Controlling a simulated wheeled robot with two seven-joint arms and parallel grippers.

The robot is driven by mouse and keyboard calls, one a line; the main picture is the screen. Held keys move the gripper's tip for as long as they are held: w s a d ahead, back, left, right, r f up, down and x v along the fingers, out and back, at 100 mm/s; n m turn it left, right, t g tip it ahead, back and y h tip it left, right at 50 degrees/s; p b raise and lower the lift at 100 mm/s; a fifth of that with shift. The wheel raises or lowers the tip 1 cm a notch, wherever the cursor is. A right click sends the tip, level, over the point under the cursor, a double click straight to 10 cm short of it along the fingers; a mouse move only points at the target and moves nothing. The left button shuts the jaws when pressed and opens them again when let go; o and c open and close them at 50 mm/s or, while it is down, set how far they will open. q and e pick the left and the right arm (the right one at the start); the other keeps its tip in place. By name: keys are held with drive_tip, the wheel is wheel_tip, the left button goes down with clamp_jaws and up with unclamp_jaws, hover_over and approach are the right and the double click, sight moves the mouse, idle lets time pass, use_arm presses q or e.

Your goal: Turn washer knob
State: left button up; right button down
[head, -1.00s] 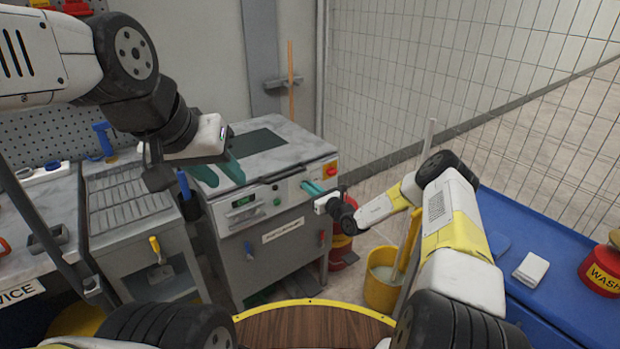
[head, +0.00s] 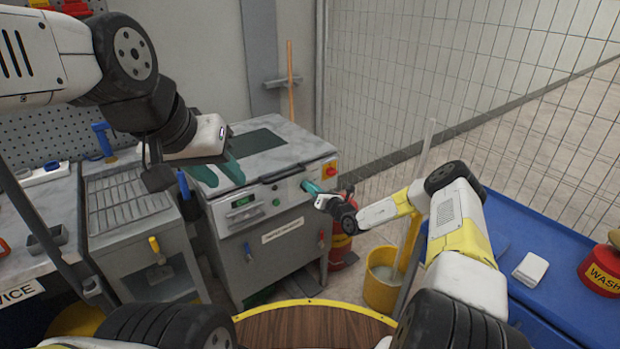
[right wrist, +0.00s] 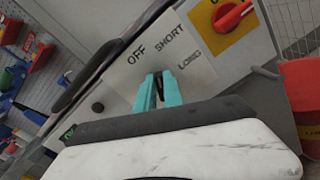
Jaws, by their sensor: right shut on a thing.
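The washer is a grey cabinet (head: 285,265) with a pale top and a front panel carrying a small green display. In the right wrist view, a white label plate (right wrist: 135,72) reads OFF, SHORT and a third word that looks like LONG. My right gripper (head: 311,187) is at the panel's right end. Its teal fingers also show in the right wrist view (right wrist: 158,92), shut on the dark washer knob (right wrist: 159,85) below the labels. The fingers hide most of the knob and its pointer. My left gripper (head: 219,172) hangs open and empty over the washer's left side.
A red switch on a yellow plate (right wrist: 232,16) sits close to the right gripper. A red extinguisher (head: 340,245) and a yellow bucket (head: 381,288) stand right of the washer. A blue table (head: 545,245) is at right, a workbench with a grooved tray (head: 125,205) at left.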

drive_tip(key=shift+d+f+m, duration=0.1)
drive_tip(key=shift+m, duration=1.4)
drive_tip(key=c, duration=1.5)
unclamp_jaws()
drive_tip(key=shift+o, duration=0.2)
drive_tip(key=v, duration=0.7)
drive_tip(key=shift+s+d, duration=0.25)
